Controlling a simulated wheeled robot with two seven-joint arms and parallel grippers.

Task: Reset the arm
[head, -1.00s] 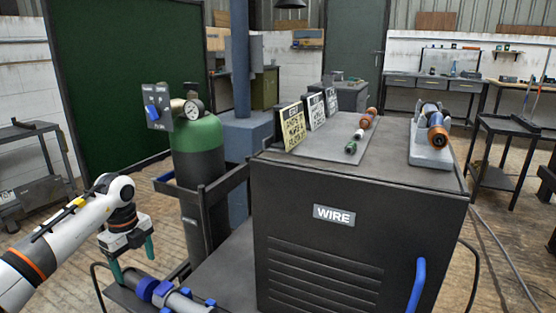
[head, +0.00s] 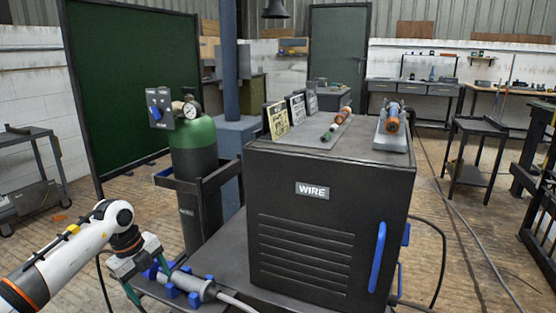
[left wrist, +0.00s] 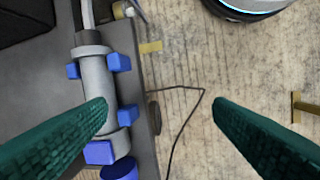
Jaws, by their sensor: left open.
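My left gripper (head: 145,272) shows at the lower left in the head view, low beside the cart. Its teal fingers are wide apart with nothing between them in the left wrist view (left wrist: 160,105). A grey cylindrical tool (head: 192,284) with blue clips lies on the cart's low shelf, close to the gripper. In the left wrist view the grey tool (left wrist: 97,80) lies left of the gap, and the left fingertip overlaps it in the picture. I cannot tell whether they touch. My right gripper is out of view.
A black cabinet marked WIRE (head: 330,225) stands right of the arm. A green gas cylinder (head: 195,150) with a gauge stands behind the gripper. A dark side cart (head: 480,135) stands at the right. Cables cross the floor. Open floor (head: 460,250) lies right of the cabinet.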

